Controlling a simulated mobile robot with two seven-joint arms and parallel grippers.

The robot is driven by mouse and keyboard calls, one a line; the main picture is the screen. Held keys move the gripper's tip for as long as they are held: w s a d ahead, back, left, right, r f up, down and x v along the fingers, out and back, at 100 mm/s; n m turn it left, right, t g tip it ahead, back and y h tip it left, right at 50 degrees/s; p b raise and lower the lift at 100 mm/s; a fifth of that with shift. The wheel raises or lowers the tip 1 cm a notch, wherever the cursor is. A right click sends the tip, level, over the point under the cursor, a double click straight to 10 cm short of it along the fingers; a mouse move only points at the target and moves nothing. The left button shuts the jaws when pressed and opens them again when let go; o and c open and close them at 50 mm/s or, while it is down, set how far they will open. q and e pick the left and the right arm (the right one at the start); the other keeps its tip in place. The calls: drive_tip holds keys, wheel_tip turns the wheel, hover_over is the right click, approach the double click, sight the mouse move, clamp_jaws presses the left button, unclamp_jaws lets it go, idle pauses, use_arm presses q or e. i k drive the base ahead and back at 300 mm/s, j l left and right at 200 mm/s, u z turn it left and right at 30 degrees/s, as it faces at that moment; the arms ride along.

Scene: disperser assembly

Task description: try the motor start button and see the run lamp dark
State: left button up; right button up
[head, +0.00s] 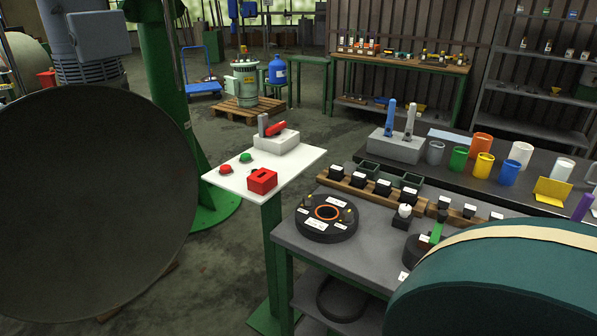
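A white panel (232,183) on a green post carries the controls. On it are a green round button (246,157) and a red round button (226,169). A red box (262,181) with a dark slot on top sits at the panel's front edge. A grey box (277,144) at the back holds a red lever (275,129) and a short grey peg. I cannot tell which part, if any, is the run lamp; nothing on the panel visibly glows. Neither of my grippers shows in the head view.
A large dark disc (95,190) fills the left, and a teal rounded body (500,285) fills the lower right. A grey workbench (370,240) with a black ring-shaped part (327,218) stands right of the panel.

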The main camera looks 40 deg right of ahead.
sight(245, 155)
drive_tip(key=z, duration=1.1)
